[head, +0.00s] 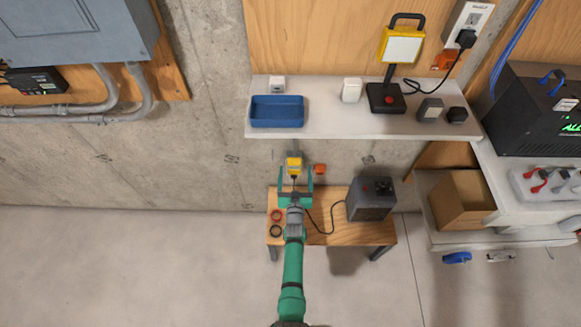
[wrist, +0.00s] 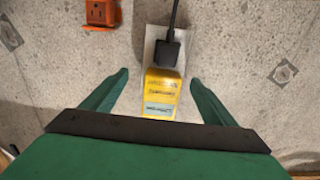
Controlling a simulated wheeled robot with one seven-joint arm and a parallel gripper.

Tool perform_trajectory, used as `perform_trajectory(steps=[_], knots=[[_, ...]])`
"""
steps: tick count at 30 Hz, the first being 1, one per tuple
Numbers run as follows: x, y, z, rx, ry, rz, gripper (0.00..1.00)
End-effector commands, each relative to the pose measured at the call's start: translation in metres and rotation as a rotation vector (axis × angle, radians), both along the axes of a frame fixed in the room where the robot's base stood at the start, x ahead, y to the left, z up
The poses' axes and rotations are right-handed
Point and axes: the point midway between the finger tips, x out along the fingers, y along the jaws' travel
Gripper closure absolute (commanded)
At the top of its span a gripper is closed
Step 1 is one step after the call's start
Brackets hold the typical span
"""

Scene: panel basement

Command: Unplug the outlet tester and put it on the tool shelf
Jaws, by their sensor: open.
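The outlet tester is a yellow block (wrist: 161,92) with printed labels, seated at a pale outlet plate (wrist: 153,45) on the concrete wall. A black plug (wrist: 166,53) with a cord sits right beside it. The tester also shows as a small yellow shape in the head view (head: 294,164). My gripper (head: 296,173) is open, and its green fingers stand on either side of the tester, apart from it in the wrist view (wrist: 159,83). A white shelf (head: 340,124) is on the wall above; I cannot tell whether it is the tool shelf.
The shelf holds a blue tray (head: 277,111), a work lamp (head: 402,48) and several small blocks. An orange outlet box (head: 319,169) is beside the tester. Below, a wooden bench (head: 335,236) carries a grey box (head: 371,199) with a cord and two rings. The floor at left is clear.

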Motion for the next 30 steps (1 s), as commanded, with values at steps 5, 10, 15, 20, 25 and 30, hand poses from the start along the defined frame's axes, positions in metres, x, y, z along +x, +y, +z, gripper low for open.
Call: perform_trajectory(steps=[5, 10, 15, 20, 25, 30], knots=[[0.000, 0.006, 0.000, 0.000, 0.000, 0.008, 0.20], [0.000, 0.011, 0.000, 0.000, 0.000, 0.014, 0.20], [0.000, 0.015, 0.000, 0.001, 0.000, 0.016, 0.20], [0.000, 0.016, 0.000, 0.000, 0.000, 0.015, 0.20], [0.000, 0.013, 0.000, 0.000, 0.000, 0.012, 0.20], [0.000, 0.011, 0.000, 0.000, 0.000, 0.009, 0.20]])
